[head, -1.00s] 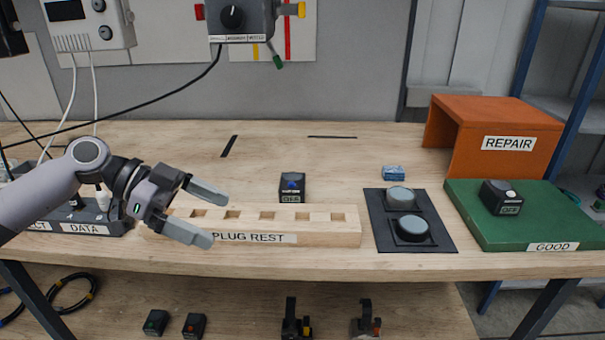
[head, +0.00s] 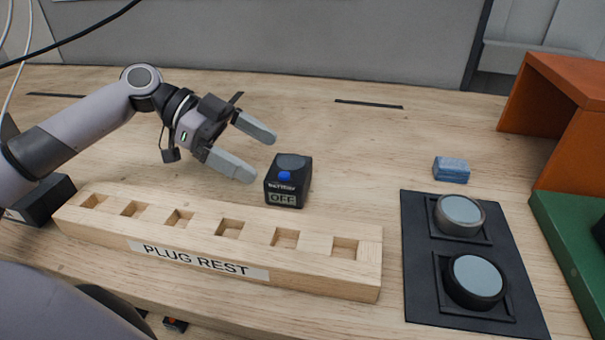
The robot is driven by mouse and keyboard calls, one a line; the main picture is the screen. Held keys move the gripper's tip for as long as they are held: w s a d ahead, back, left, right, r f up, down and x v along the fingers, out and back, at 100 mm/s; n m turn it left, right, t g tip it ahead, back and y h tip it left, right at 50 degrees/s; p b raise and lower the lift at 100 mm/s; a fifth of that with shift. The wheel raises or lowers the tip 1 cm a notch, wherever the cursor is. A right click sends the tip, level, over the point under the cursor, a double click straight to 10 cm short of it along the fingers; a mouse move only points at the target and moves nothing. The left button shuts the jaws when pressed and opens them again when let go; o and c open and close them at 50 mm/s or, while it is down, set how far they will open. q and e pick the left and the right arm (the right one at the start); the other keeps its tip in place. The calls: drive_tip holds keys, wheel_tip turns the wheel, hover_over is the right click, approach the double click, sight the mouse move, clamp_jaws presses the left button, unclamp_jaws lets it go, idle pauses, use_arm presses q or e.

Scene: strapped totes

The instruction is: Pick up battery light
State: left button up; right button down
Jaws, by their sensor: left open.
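The battery light (head: 288,181) is a small black box with a blue button and an "OFF" label on its front. It stands upright on the wooden table, just behind the plug rest. My left gripper (head: 256,153) is open and empty. Its two fingers point right toward the battery light, with the fingertips a little to the left of it and apart from it. My right gripper does not show in the head view.
The wooden plug rest (head: 200,259) with empty square holes lies in front of the light. A black mat (head: 428,274) with two round grey-topped pieces, a blue block (head: 451,169), an orange repair box (head: 555,110) and a green board (head: 570,240) are to the right. The table behind is clear.

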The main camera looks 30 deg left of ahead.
sight(283, 167)
use_arm(q)
drive_tip(key=shift+p+x, duration=0.3)
drive_tip(key=shift+x, duration=1.1)
drive_tip(key=shift+p+x, duration=0.35)
drive_tip(key=shift+x, duration=1.85)
drive_tip(key=shift+w, duration=0.15)
drive_tip(key=c, duration=1)
